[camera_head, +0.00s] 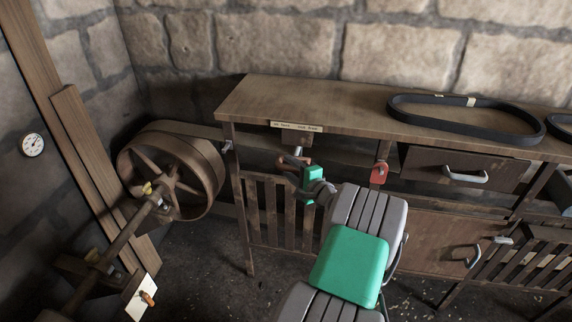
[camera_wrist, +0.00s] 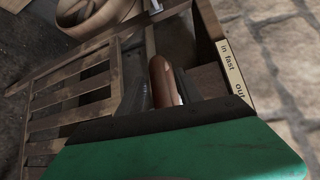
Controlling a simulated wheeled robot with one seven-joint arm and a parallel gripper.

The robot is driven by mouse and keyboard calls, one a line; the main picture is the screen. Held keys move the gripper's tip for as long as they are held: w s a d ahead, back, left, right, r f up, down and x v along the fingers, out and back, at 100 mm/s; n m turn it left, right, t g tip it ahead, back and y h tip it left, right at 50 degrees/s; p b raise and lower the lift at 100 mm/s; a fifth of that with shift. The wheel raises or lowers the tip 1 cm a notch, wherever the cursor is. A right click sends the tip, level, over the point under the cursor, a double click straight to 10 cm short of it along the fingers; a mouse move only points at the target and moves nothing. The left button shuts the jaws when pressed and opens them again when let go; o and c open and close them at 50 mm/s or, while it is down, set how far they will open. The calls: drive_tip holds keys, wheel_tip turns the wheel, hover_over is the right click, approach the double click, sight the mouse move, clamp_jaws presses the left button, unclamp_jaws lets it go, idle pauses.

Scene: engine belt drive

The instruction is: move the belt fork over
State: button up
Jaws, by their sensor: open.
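A brown rounded handle (camera_wrist: 163,82), apparently the belt fork's grip, sits under the bench's front edge. In the wrist view it lies between the two dark fingers of my gripper (camera_wrist: 162,92), which are open around it; I cannot tell whether either finger touches it. In the head view my gripper (camera_head: 297,168) is at the same spot, and its green and grey body hides most of the handle. A paper label (camera_head: 296,127) is above it on the bench edge; in the wrist view the label (camera_wrist: 232,68) reads "in fast" and "out". The fork itself is hidden.
A large spoked pulley (camera_head: 170,175) on a shaft stands left of the bench (camera_head: 330,105). A black belt loop (camera_head: 465,118) lies on the bench top. A red tag (camera_head: 379,173) hangs right of my gripper, beside a drawer (camera_head: 465,170). Slatted panels (camera_head: 265,205) are below.

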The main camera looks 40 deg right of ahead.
drive_tip(key=w, duration=0.2)
drive_tip(key=shift+w+d+f, duration=0.15)
drive_tip(key=shift+w+f, duration=0.05)
drive_tip(key=shift+w, duration=0.2)
drive_tip(key=shift+c, duration=0.5)
drive_tip(key=shift+f, duration=0.15)
clamp_jaws()
drive_tip(key=shift+s, duration=0.1)
